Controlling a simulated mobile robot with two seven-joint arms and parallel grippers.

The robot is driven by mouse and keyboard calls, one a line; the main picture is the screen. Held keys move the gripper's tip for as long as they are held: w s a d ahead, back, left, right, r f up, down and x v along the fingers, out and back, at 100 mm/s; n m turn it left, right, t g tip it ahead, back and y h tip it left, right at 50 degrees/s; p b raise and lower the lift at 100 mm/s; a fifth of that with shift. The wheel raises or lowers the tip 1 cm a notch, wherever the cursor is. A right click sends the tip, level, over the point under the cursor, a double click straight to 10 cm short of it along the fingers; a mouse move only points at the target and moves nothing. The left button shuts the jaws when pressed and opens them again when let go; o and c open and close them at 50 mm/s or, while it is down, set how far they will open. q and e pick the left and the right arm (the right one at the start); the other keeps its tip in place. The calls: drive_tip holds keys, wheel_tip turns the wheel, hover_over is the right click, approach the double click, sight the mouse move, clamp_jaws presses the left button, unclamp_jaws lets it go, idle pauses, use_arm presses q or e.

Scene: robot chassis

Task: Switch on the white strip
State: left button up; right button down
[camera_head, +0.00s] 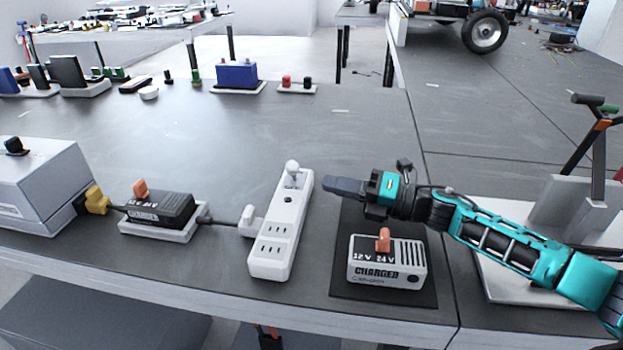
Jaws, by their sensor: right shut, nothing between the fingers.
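The white power strip (281,224) lies on the dark table top, its long side running away from me. It has sockets along its top and a small round white knob (292,168) at its far end. A grey cord with a white plug (248,216) meets its left side. My right gripper (328,187) comes in from the right, shut and empty. Its fingertips point left, just right of the strip's far end. The left gripper does not show.
A white charger (388,277) with an orange switch stands on a black mat (425,297), below my right arm. A black charger (160,209) and a grey box (42,182) with a yellow plug (96,199) are to the left. The table's middle is clear behind the strip.

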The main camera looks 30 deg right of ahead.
sight(295, 170)
drive_tip(key=shift+x, duration=2.6)
drive_tip(key=shift+d+r+m+p, duration=0.1)
drive_tip(key=shift+r+m+p, duration=0.15)
drive_tip(key=shift+p, duration=0.25)
drive_tip(key=shift+w+d+r+m+p, duration=0.1)
drive_tip(key=shift+w+r+m+p, duration=0.1)
drive_tip(key=shift+m+p, duration=0.35)
